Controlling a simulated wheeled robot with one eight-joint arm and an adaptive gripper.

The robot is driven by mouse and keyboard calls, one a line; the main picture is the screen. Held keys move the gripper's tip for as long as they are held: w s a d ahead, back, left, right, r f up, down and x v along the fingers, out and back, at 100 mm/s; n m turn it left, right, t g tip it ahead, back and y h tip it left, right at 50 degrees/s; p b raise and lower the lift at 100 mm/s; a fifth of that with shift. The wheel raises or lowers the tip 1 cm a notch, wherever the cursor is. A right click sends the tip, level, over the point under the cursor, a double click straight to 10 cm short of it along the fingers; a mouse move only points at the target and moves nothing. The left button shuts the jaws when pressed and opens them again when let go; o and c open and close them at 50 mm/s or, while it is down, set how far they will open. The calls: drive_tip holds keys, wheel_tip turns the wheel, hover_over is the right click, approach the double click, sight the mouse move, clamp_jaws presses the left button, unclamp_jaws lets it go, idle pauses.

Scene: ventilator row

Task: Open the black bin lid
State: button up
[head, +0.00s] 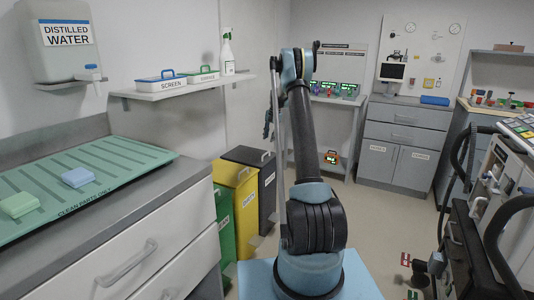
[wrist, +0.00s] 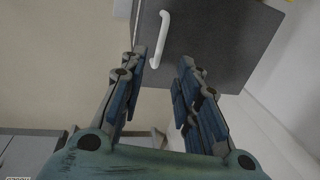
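The black bin (head: 266,197) stands at the end of a row of bins, left of my arm in the head view. Its dark lid (head: 244,155) lies flat and shut, with a pale handle on top. In the wrist view the black lid (wrist: 215,40) fills the upper middle, and its white bar handle (wrist: 161,35) runs upward just beyond my fingertips. My gripper (wrist: 162,62) is open and empty, its fingers on either side of the handle's line. I cannot tell the height left between fingers and lid.
A yellow bin (head: 244,205) and a green bin (head: 223,215) stand beside the black one. A grey counter (head: 190,190) is at the left, a wall shelf (head: 180,91) above the bins. A ventilator cart (head: 500,190) stands at the right. Floor between is clear.

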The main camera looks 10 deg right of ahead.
sight(267, 153)
drive_tip(key=f, duration=0.3)
drive_tip(key=a+f, duration=0.1)
drive_tip(key=f, duration=0.2)
drive_tip(key=w+f, duration=0.1)
drive_tip(key=f, duration=0.2)
drive_tip(key=shift+w+a+f, duration=0.1)
drive_tip(key=shift+a+f, duration=0.2)
clamp_jaws()
